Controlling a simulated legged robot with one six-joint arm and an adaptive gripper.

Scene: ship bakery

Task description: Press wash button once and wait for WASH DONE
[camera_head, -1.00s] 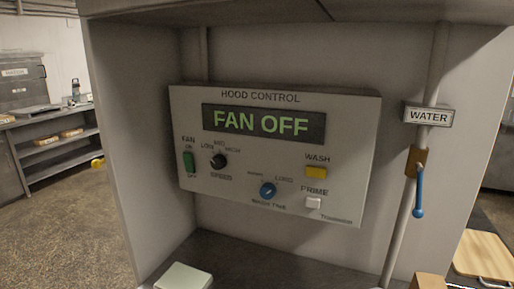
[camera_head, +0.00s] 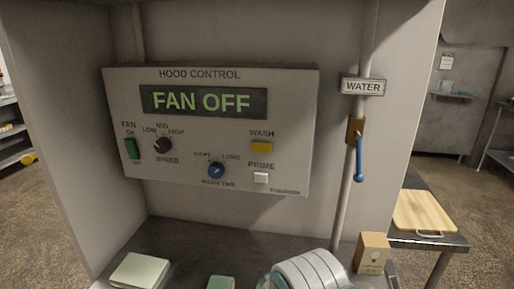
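The hood control panel (camera_head: 290,100) is a pale box on the back wall of the recess. Its display (camera_head: 203,101) reads FAN OFF in green. The yellow wash button (camera_head: 261,146) is at the panel's right, under the label WASH. The white prime button (camera_head: 261,178) is below it. The green fan switch (camera_head: 132,149), black speed knob (camera_head: 163,145) and blue wash time knob (camera_head: 216,170) are to the left.
A water pipe with a blue lever (camera_head: 359,158) pointing down stands right of the panel, under a WATER sign (camera_head: 363,86). On the ledge below are a pale block (camera_head: 140,270), a green item (camera_head: 221,283), white ribbed rounded shape (camera_head: 308,272) and a small box (camera_head: 371,254). A wooden board (camera_head: 425,210) lies on a table at right.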

